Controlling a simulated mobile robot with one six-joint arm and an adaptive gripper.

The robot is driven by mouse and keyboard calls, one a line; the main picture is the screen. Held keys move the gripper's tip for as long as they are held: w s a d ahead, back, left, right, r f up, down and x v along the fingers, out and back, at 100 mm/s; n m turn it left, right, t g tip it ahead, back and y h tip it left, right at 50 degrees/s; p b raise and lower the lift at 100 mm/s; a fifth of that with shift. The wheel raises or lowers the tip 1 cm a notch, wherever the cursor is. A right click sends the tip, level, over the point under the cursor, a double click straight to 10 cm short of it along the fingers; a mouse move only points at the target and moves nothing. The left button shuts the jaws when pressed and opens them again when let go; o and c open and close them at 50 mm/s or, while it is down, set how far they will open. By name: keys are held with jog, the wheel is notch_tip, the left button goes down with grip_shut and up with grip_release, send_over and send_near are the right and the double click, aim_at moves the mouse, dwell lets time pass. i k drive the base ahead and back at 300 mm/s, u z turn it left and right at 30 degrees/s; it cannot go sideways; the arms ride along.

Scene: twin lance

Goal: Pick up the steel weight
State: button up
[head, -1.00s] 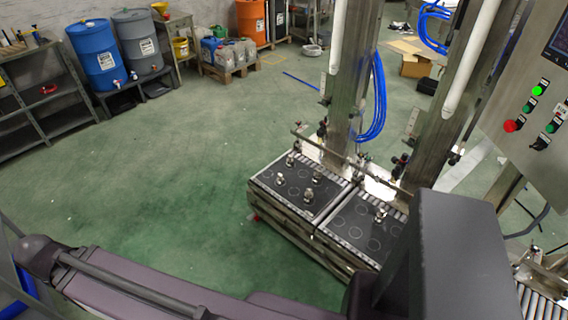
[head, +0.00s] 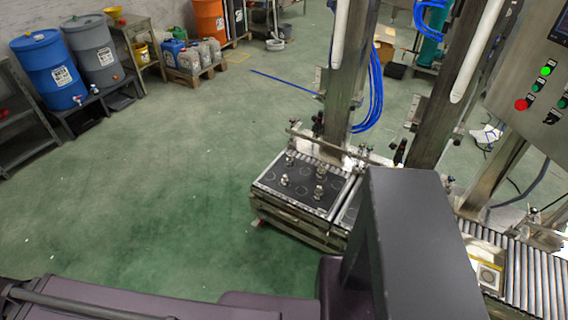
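Several small shiny steel weights stand upright on the dark top of the left scale platform (head: 268,188). One steel weight (head: 290,158) is near the back edge, one (head: 320,170) is at the back right, one (head: 284,180) is nearer the left, and one (head: 318,193) is nearer the front right. I cannot tell which one the task means. My gripper is not in view. Only dark parts of my own body show along the bottom and right of centre, and they hide most of the second platform.
Steel posts (head: 346,75) with blue hoses (head: 376,95) rise behind the platforms. A roller conveyor (head: 535,270) and a control panel (head: 540,85) are on the right. Blue (head: 50,70) and grey (head: 92,50) drums stand back left. The green floor (head: 170,170) left of the platforms is clear.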

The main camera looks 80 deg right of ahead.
aim_at(290, 160)
jog(key=i, duration=0.65)
jog(key=z, duration=0.2)
jog(key=k, duration=0.1)
jog(key=z, duration=3)
jog(key=i, duration=0.3)
